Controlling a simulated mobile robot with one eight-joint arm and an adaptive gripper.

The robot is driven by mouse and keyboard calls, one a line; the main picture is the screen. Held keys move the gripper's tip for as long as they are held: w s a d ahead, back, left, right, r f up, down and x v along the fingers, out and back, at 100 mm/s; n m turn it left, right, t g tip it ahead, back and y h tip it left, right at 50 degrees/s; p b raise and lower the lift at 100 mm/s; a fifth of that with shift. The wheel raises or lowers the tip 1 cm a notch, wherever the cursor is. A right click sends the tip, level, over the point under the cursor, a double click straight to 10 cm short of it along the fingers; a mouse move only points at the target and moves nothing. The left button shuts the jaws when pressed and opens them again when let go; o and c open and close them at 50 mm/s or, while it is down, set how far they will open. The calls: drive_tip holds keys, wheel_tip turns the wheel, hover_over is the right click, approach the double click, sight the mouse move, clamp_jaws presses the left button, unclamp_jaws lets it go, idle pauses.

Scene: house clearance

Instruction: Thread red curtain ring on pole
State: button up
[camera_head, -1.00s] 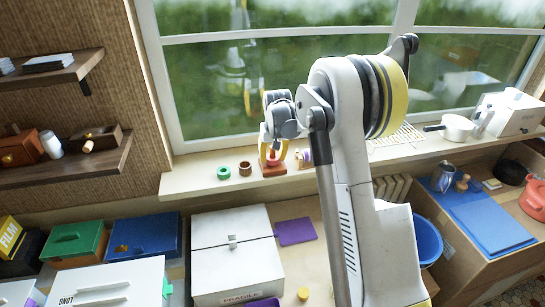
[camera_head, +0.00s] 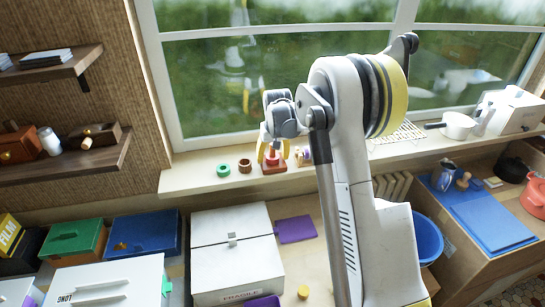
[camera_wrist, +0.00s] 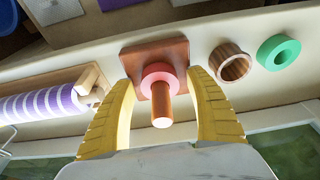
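The red curtain ring (camera_wrist: 158,73) sits around the wooden pole (camera_wrist: 161,110), low down by its square brown base (camera_wrist: 174,52), in the wrist view. In the head view, the red ring (camera_head: 270,159) and base (camera_head: 274,168) show small on the window sill. My gripper (camera_wrist: 165,118) is open, with one yellow finger on each side of the pole and ring. Gaps show between the fingers and the ring. In the head view, my gripper (camera_head: 272,159) hangs over the stand and partly hides the pole.
A brown wooden ring (camera_wrist: 231,64) and a green ring (camera_wrist: 278,52) lie on the sill beside the base. A purple-striped roll in a wooden holder (camera_wrist: 88,83) stands on the other side. The window is close behind. A white box (camera_head: 232,250) stands below the sill.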

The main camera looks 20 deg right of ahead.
drive_tip(key=shift+r, duration=0.15)
idle(0.4)
drive_tip(key=shift+p+v, duration=1.35)
drive_tip(key=shift+v, duration=1)
drive_tip(key=v, duration=1.2)
drive_tip(key=s+a+n+t+b, duration=0.15)
drive_tip(key=s+a+b, duration=0.55)
drive_tip(key=s, duration=0.8)
drive_tip(key=s+a+f+t+b, duration=0.1)
drive_tip(key=s+a+f+b, duration=0.1)
drive_tip(key=s+f, duration=0.3)
drive_tip(key=s+a+f+t+b, duration=0.2)
drive_tip(key=s+a+f, duration=0.2)
drive_tip(key=s, duration=0.7)
drive_tip(key=shift+s+a+f+n+y, duration=0.2)
drive_tip(key=shift+a+f+n+y, duration=0.15)
drive_tip(key=shift+f, duration=0.55)
